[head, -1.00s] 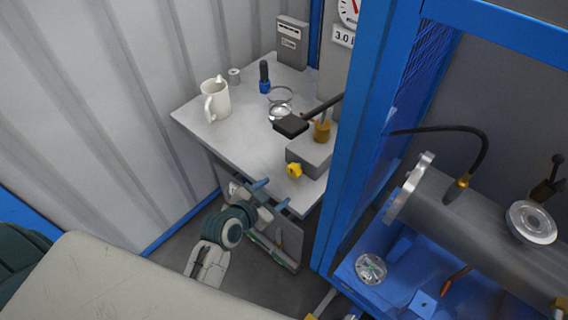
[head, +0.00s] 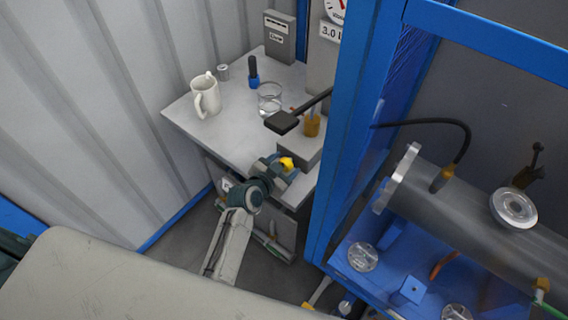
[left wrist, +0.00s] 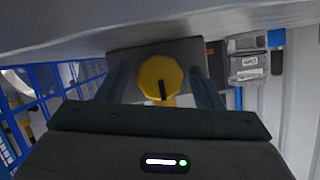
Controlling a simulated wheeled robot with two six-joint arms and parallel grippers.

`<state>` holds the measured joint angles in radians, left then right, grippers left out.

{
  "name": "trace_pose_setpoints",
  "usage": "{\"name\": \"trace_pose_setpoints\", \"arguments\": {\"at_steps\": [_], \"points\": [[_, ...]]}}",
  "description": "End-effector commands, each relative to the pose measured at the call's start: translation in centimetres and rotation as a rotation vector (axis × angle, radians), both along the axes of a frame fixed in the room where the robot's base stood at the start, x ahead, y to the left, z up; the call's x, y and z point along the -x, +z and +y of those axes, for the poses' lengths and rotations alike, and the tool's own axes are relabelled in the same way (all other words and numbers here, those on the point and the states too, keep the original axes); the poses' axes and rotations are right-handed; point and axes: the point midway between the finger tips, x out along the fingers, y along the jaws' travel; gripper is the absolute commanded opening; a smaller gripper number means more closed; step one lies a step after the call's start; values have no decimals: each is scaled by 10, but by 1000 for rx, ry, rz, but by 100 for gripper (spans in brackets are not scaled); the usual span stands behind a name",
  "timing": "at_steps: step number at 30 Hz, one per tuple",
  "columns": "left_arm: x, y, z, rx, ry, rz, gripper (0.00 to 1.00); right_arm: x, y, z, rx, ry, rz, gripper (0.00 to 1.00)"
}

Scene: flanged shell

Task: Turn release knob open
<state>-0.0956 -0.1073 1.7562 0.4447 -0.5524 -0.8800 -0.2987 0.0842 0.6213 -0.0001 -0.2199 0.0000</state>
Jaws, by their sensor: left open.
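The yellow release knob (head: 287,163) sits on the front of a grey box (head: 302,150) on the table. In the left wrist view the knob (left wrist: 160,80) is a yellow many-sided disc with a dark slot pointing down in the picture. My left gripper (head: 280,166) is at the knob. In the left wrist view the open fingers of my left gripper (left wrist: 164,86) stand on either side of the knob, with gaps between. The fingertips are partly hidden in the head view. My right gripper is not in view.
A white mug (head: 205,97), a glass beaker (head: 270,98) and a blue-black bottle (head: 253,74) stand on the table (head: 190,119). A blue frame post (head: 345,140) and a metal cylinder (head: 455,201) are to the right.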

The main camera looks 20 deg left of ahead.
Motion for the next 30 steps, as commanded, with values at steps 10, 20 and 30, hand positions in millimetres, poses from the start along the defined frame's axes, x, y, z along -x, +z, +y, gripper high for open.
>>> {"name": "trace_pose_setpoints", "arguments": {"at_steps": [10,20,30], "points": [[0,0,0,0,0,0,39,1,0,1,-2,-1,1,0],[0,0,0,12,0,5,16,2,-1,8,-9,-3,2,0],[-1,0,1,162,-2,67,16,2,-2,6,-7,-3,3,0]]}}
